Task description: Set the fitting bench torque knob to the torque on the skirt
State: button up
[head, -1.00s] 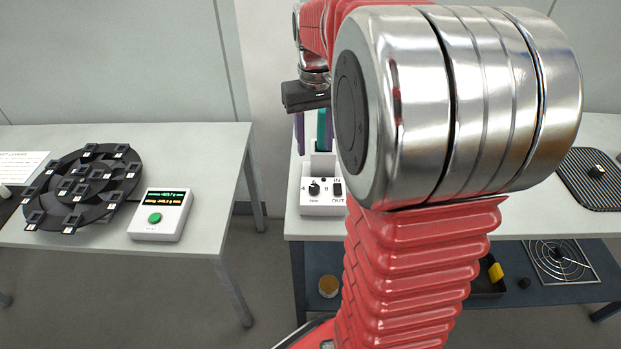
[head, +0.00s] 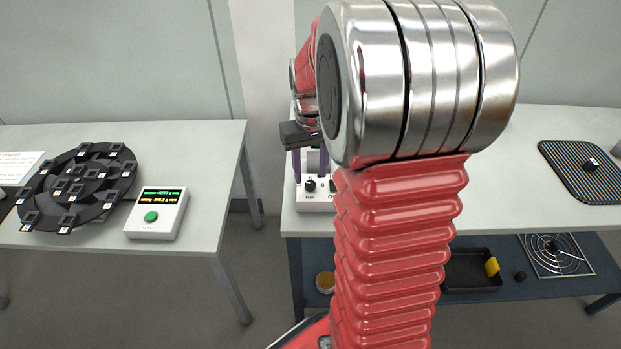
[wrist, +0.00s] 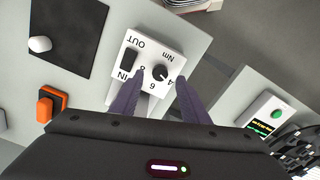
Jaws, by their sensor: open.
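The torque knob (wrist: 159,72) is small, round and black, on a white bench box (wrist: 145,44) marked 4, 6, 8 and Nm. Where its pointer sits is too small to tell. Beside it is a black IN/OUT switch (wrist: 129,59). In the head view the knob (head: 310,186) shows just below the finger tips. My gripper (wrist: 159,78) is open and empty, its purple fingers to either side of the knob in the wrist view. I cannot tell whether they touch it. My arm hides the box's right side in the head view. No torque figure on a skirt is readable.
A left table holds a black turntable (head: 75,186) with several small holders and a white readout box (head: 157,214) with a green button. A black mat (head: 584,172) lies on the bench's right. A lower shelf carries a tray (head: 470,281) and a round grille (head: 556,256).

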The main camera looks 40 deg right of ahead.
aim_at(310, 183)
jog(key=shift+f, duration=1.7)
jog(key=shift+c, duration=0.5)
grip_shut()
jog(key=shift+m, duration=0.4)
jog(key=m, duration=1.2)
jog(key=shift+m, duration=0.4)
